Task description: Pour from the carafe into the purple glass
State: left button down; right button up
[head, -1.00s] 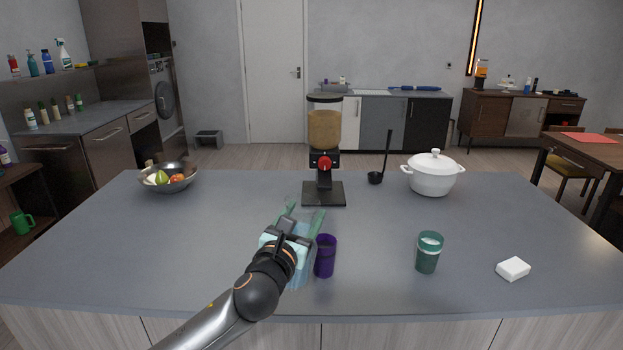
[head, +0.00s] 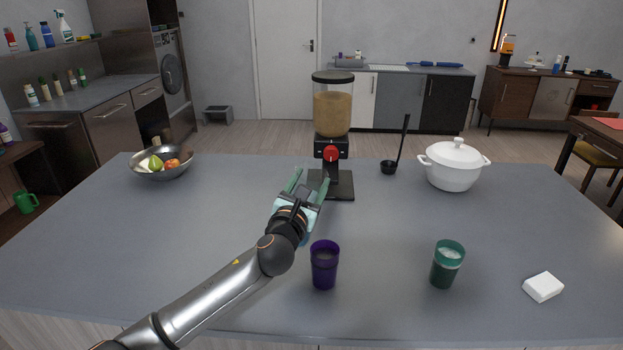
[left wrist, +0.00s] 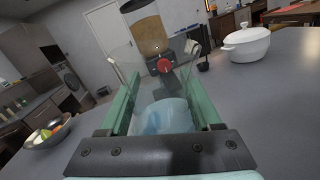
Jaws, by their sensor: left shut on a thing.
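The purple glass (head: 324,266) stands upright on the grey counter, near its front edge. My left gripper (head: 308,188) is beyond the glass and slightly left of it, apart from it. It is shut on the carafe, which is clear and bluish. In the head view the carafe is almost wholly hidden behind my gripper. In the left wrist view the carafe (left wrist: 165,116) sits between the two green fingers, with pale blue showing low in it. How far it is tilted I cannot tell. My right gripper is not in view.
A dispenser (head: 332,115) on a black base stands just beyond my left gripper. A ladle (head: 389,167) and a white lidded pot (head: 453,167) are at the back right. A green glass (head: 447,265) and a white block (head: 543,287) are at the front right. A fruit bowl (head: 148,172) is at the left.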

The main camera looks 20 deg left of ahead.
pick_arm(q)
jog(key=shift+f, duration=0.6)
jog(key=shift+f+m, duration=0.1)
jog(key=shift+m, duration=0.7)
jog(key=shift+a+f+b, duration=0.15)
jog(key=shift+f+b, duration=1.45)
jog(key=shift+f, duration=0.5)
jog(key=shift+t, duration=0.3)
jog(key=shift+a+m, duration=0.15)
jog(key=shift+m, duration=0.35)
jog(key=shift+f, duration=0.1)
